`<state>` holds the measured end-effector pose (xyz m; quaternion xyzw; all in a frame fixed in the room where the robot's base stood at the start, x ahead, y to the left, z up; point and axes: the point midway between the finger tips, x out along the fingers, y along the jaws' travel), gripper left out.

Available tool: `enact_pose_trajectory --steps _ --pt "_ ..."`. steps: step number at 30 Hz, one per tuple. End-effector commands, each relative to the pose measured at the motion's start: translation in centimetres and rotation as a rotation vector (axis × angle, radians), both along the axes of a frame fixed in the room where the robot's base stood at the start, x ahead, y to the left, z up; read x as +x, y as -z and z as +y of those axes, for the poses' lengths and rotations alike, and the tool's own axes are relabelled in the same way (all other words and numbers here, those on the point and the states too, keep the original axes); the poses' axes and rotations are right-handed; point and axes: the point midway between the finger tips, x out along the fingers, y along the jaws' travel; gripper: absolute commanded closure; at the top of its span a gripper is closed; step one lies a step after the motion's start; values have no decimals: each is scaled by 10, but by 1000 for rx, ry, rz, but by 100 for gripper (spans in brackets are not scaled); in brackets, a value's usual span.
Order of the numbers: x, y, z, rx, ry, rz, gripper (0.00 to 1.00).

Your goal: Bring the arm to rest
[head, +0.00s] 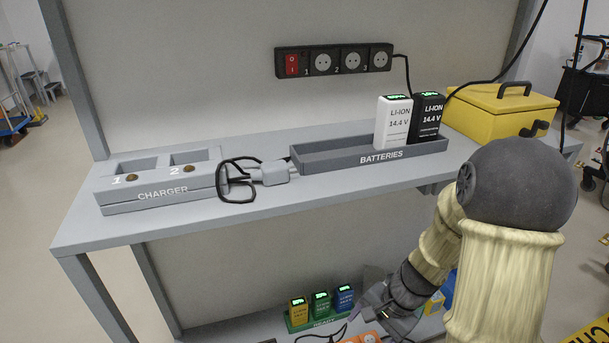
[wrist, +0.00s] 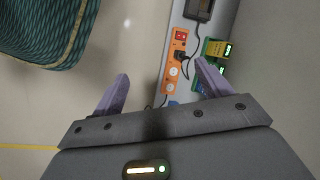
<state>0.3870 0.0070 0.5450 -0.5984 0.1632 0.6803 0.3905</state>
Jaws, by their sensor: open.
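My arm reaches down from the right in the head view, in front of the bench, with its lower end by the lower shelf. My gripper (wrist: 163,86) shows its two purple-grey fingers spread wide in the wrist view, with nothing between them. In the head view its tips are partly hidden at the bottom edge, near an orange power strip (head: 360,338). The strip also shows beyond the fingers in the wrist view (wrist: 173,72). I cannot tell the exact gap between fingers and strip.
A green rack (head: 318,323) with yellow, green and blue batteries stands on the lower shelf, close to my gripper. The bench (head: 250,215) above carries a charger (head: 160,194), a batteries tray (head: 330,160) with white and black batteries, and a yellow case (head: 495,110).

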Motion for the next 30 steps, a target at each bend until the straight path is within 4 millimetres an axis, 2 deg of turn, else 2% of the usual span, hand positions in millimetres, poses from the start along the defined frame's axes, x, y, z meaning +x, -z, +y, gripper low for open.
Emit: enact_pose_trajectory --steps 1,6,18,26,30 --pt "-6 -24 1 -46 -87 -36 23" --pt "-23 -70 -2 -197 -361 -146 23" --pt "-40 -141 -6 -426 -769 -341 23" --pt "-40 -178 -7 -426 -771 -337 23" --pt "-40 -204 -7 -426 -770 -337 23"
